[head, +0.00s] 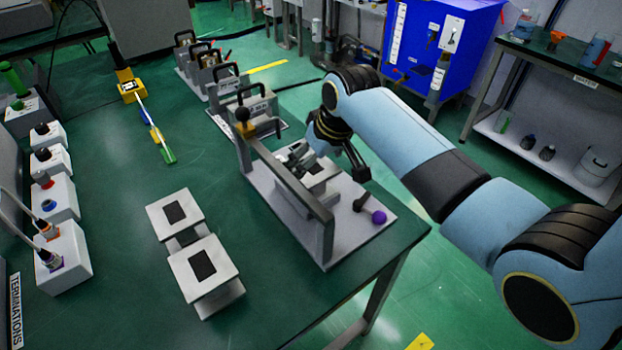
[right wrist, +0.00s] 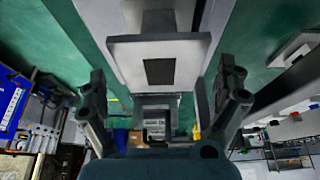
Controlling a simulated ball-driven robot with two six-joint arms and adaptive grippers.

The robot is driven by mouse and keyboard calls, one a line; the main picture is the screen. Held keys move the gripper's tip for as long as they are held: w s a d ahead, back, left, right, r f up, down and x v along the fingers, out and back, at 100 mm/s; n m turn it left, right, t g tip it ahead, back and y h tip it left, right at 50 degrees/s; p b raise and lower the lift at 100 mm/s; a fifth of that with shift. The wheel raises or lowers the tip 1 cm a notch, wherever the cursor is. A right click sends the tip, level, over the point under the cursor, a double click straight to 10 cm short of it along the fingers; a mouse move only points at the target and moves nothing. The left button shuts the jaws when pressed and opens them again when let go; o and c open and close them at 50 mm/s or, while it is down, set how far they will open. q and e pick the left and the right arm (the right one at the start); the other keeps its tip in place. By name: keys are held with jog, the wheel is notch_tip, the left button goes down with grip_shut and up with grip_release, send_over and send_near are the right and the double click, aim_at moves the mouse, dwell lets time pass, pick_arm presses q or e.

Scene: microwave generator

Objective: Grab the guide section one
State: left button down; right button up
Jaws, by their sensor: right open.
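Several white flanged pieces with black square openings are in view, and I cannot tell by a label which is guide section one. One white piece (head: 316,171) sits in the grey fixture (head: 358,228) on the right of the table, partly hidden by my right gripper (head: 325,160). In the right wrist view, a white flange with a black square (right wrist: 158,50) lies between and just beyond the open fingers of the gripper (right wrist: 163,85); no grasp shows. My left gripper is out of view.
Handled devices (head: 215,75) stand behind, and white boxes with knobs (head: 62,255) line the left.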

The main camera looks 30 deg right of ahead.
aim_at(313, 167)
jog(key=x, duration=0.3)
jog(key=shift+f, duration=0.1)
jog(key=c, duration=1.5)
